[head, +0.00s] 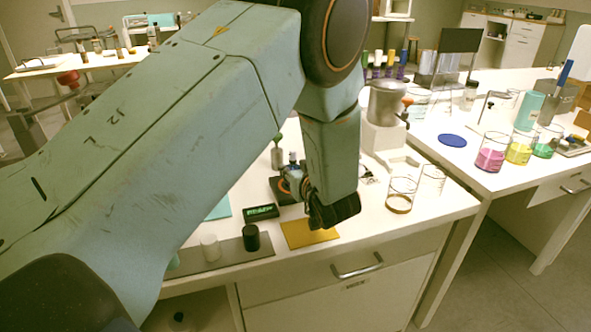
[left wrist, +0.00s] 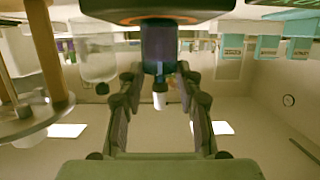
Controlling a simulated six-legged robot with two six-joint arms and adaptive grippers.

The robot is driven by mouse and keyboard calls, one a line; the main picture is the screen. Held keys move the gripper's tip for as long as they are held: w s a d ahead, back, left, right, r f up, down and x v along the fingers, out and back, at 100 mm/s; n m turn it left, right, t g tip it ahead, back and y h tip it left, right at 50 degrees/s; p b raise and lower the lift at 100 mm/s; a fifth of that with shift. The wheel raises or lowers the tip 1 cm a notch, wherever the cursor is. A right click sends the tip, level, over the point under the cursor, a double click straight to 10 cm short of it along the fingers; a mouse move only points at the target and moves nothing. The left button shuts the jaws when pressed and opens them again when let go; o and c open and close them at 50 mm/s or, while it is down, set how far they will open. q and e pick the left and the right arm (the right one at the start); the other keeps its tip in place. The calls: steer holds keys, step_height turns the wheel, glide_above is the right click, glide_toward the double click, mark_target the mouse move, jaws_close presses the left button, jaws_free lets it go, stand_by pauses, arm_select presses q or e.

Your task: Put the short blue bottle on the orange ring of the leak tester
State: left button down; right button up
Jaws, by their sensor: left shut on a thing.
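The short blue bottle (left wrist: 158,48) is dark blue with a white cap and stands between the fingers of my left gripper (left wrist: 158,72) in the left wrist view, which looks upside down. The gripper is shut on it. The bottle's base is at the dark, orange-edged disc of the leak tester (left wrist: 150,16); I cannot tell if they touch. In the head view my left gripper (head: 309,190) is beside the leak tester (head: 284,192), with its orange ring (head: 284,185) partly hidden by the gripper. My right gripper is not in view.
A small green-lit display (head: 262,211) sits by the tester. A grey mat (head: 225,251) with a white and a black bottle, and a yellow mat (head: 311,234), lie at the front. Glass beakers (head: 399,193) stand to the right. My left arm hides much of the table.

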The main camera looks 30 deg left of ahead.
arm_select(q)
steer(key=c, duration=0.9)
jaws_free()
steer(key=shift+w+f, duration=0.1)
steer(key=shift+f, duration=0.05)
steer(key=shift+r, duration=0.25)
steer(key=shift+d, duration=0.1)
